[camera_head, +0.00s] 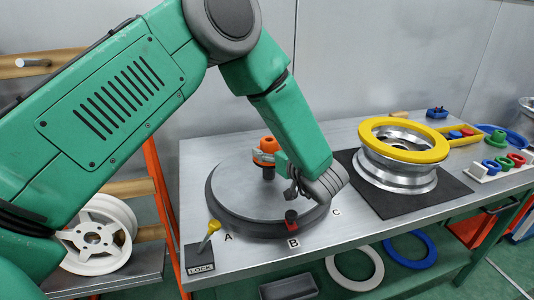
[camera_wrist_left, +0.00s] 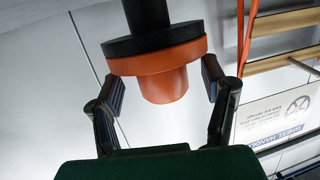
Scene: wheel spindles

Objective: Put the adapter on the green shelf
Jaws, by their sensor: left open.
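The adapter, an orange piece with a black collar and dark stem (camera_head: 267,146), stands upright on the round grey turntable (camera_head: 233,190). In the left wrist view the adapter (camera_wrist_left: 160,70) fills the upper middle. My left gripper (camera_head: 284,174) reaches in from the right of the adapter and is partly hidden by its own arm. In the left wrist view the fingers of my left gripper (camera_wrist_left: 165,85) are open, one on each side of the orange part, with gaps visible. The green shelf (camera_head: 447,252) lies under the bench, partly visible. My right gripper is not in view.
A wheel rim with a yellow ring (camera_head: 403,140) sits on a black mat (camera_head: 388,204). White (camera_head: 355,268) and blue (camera_head: 410,250) rings lie below the bench.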

